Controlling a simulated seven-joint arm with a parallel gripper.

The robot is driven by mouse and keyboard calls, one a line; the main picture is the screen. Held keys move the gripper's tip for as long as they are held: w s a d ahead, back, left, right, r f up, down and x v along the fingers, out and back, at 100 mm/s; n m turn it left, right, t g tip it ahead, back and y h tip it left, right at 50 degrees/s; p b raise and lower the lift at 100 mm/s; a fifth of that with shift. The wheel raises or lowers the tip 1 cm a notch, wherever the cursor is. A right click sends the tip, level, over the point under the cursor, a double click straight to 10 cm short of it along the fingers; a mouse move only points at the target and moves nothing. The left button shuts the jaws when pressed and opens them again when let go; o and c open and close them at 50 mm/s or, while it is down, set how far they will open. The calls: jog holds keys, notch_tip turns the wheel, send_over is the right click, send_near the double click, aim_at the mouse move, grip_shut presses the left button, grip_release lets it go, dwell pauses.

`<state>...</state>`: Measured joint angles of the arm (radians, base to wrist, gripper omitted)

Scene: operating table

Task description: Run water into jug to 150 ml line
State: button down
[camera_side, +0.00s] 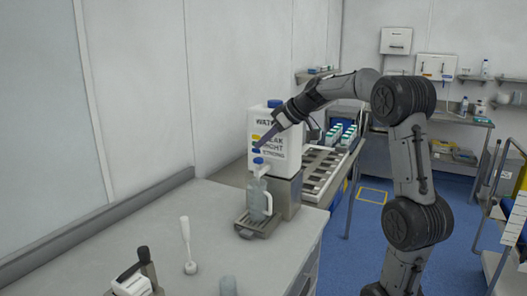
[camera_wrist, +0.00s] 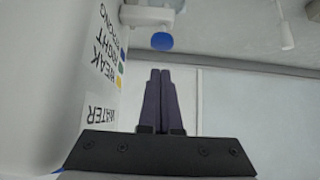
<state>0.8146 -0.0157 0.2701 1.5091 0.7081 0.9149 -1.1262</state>
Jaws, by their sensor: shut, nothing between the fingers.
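The water dispenser (camera_side: 290,150) is a white tank marked WATER on a grey stand. Its tap has a blue knob (camera_side: 258,160), which also shows in the wrist view (camera_wrist: 162,41). The clear jug (camera_side: 256,200) stands upright beneath the tap on the drip tray (camera_side: 250,230), its pale handle to the right. Its graduation lines and water level are too small to read. My gripper (camera_side: 260,143) is shut and empty, its purple fingers angled down in front of the label, above the knob. In the wrist view the closed fingertips (camera_wrist: 160,71) are apart from the knob.
A white long-handled tool (camera_side: 187,245) stands on the grey counter (camera_side: 150,225). A black-handled white device (camera_side: 135,275) and a grey cylinder (camera_side: 227,286) are at the front. A rack (camera_side: 322,170) and boxed bottles (camera_side: 342,137) lie behind the dispenser.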

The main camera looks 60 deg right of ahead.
aim_at(262, 160)
jog(key=shift+f, duration=1.45)
jog(key=shift+f, duration=1)
jog(key=shift+s+f, duration=0.15)
jog(key=shift+f, duration=0.15)
dwell(3.4)
jog(key=shift+r, duration=0.45)
jog(key=w+r+v, duration=0.2)
jog(key=v, duration=1)
jog(key=shift+s+r, duration=0.2)
jog(key=shift+r, duration=0.15)
